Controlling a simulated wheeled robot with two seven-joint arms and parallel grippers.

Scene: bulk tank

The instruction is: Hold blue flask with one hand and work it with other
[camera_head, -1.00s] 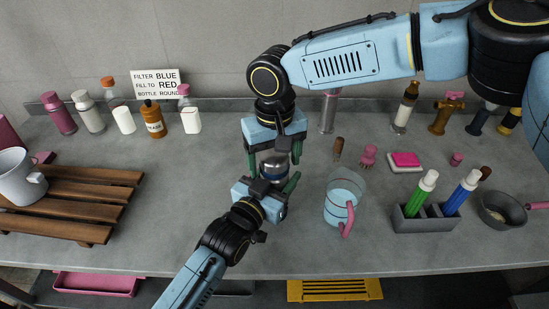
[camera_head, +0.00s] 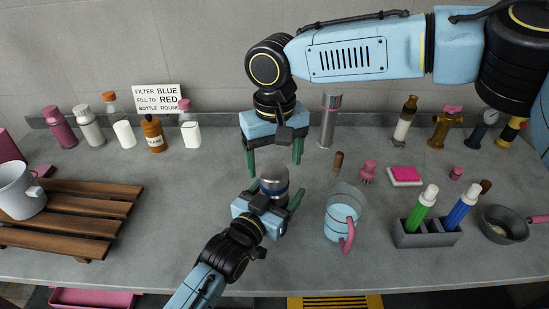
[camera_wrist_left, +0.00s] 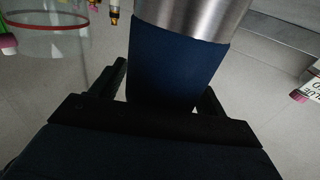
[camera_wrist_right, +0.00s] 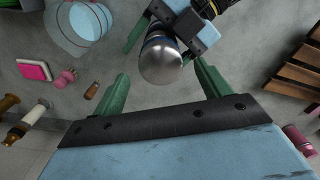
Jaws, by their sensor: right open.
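The blue flask (camera_head: 274,188) has a silver domed top and stands upright near the middle of the counter. My left gripper (camera_head: 276,198) is around its blue body, a green finger on each side. In the left wrist view the flask's blue body (camera_wrist_left: 175,70) rises between the jaws under a bare metal band. My right gripper (camera_head: 273,160) is open and empty, its green fingers pointing down just behind and above the flask. The right wrist view shows the domed top (camera_wrist_right: 160,60) beyond and between the open fingers (camera_wrist_right: 160,90). Whether the flask's base touches the counter is hidden.
A clear jug (camera_head: 343,215) with a pink handle stands close right of the flask. A grey holder (camera_head: 425,237) with green and blue bottles is further right. A wooden rack (camera_head: 75,215) with a mug (camera_head: 20,192) is at left. Several bottles line the back.

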